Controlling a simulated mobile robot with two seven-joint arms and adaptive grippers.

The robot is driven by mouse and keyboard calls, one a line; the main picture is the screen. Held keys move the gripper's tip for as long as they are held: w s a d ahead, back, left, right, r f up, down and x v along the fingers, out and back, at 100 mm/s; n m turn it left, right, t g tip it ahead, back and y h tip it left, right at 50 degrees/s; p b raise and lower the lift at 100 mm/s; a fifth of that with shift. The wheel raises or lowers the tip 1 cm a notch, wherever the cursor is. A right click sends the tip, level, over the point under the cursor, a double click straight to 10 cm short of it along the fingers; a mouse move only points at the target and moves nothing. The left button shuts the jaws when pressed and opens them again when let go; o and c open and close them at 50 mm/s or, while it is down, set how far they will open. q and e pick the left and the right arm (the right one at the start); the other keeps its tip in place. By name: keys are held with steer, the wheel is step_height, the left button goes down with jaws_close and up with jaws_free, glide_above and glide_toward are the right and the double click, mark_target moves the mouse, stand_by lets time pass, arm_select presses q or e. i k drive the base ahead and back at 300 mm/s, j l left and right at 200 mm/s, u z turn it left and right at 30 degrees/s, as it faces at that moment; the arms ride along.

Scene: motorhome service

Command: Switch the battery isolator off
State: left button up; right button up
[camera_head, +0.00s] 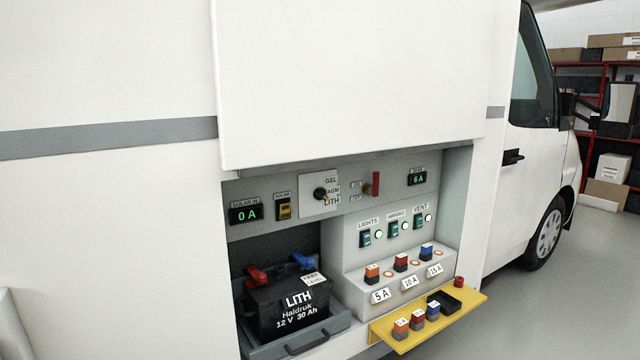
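The battery isolator shows as a red handle (376,184) on the grey panel, under the raised white hatch. The handle stands upright. Two small labels sit to its left; the upper one seems to read ON and the lower one OFF, but they are hard to read. Neither of my grippers is in view.
A black LITH battery (289,304) sits in a grey tray (307,342) at lower left. A selector knob (320,193) and solar switch (284,208) are left of the isolator. A yellow shelf (388,336) juts out below, bearing several fuses. The raised hatch (350,80) overhangs the panel.

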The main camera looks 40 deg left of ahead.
mark_target(373, 190)
steer(key=u, duration=1.05)
